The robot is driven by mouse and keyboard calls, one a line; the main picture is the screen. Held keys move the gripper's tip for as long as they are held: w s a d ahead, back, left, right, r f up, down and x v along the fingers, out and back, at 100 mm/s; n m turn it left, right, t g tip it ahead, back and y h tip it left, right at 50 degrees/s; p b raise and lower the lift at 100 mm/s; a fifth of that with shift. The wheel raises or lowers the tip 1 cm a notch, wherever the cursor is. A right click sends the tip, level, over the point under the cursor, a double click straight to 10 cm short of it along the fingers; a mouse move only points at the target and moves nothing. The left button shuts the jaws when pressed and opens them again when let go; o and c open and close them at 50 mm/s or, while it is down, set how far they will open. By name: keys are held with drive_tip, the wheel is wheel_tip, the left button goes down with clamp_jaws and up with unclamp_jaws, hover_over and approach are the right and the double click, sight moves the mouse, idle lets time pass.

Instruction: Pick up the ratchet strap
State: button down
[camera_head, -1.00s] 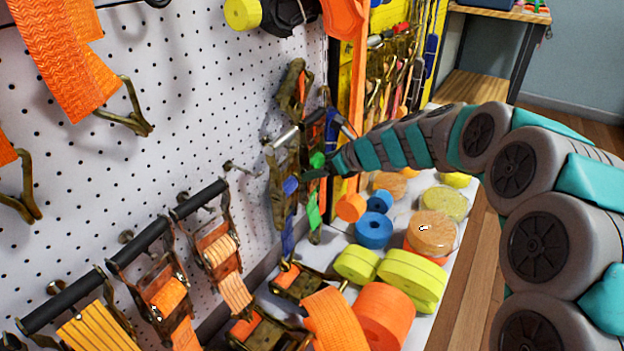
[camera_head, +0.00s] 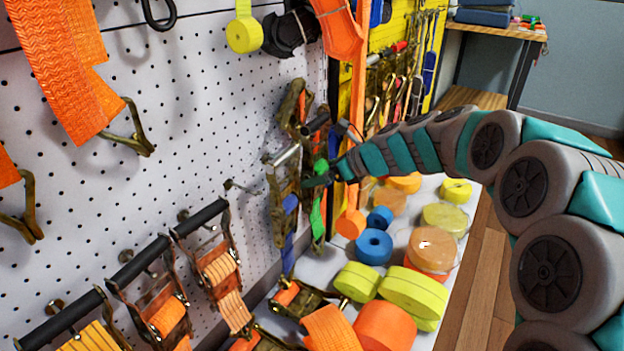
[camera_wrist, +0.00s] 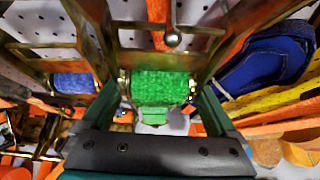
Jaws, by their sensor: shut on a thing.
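A ratchet strap with green webbing (camera_head: 320,168) hangs upright at the right end of the pegboard, its metal frame partly hidden by my gripper. Its green webbing roll (camera_wrist: 160,85) fills the middle of the wrist view, between the metal side plates. My gripper (camera_head: 316,181) reaches it from the right and is shut on this green ratchet strap. In the wrist view its teal fingers stand on both sides of the roll. A ratchet strap with blue webbing (camera_head: 290,204) hangs close on the left; its blue roll (camera_wrist: 75,82) also shows in the wrist view.
Ratchet straps with orange webbing (camera_head: 218,268) hang on the pegboard (camera_head: 110,195) at left. Blue rolls (camera_head: 374,247), yellow-green rolls (camera_head: 413,288) and orange rolls (camera_head: 385,326) crowd the white shelf below. An orange post (camera_head: 361,60) stands just behind the gripper. Wooden floor (camera_head: 478,285) is open at right.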

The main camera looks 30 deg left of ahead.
drive_tip(key=s+d, duration=0.1)
drive_tip(key=d, duration=1.6)
drive_tip(key=shift+s, duration=0.2)
drive_tip(key=shift+r, duration=0.1)
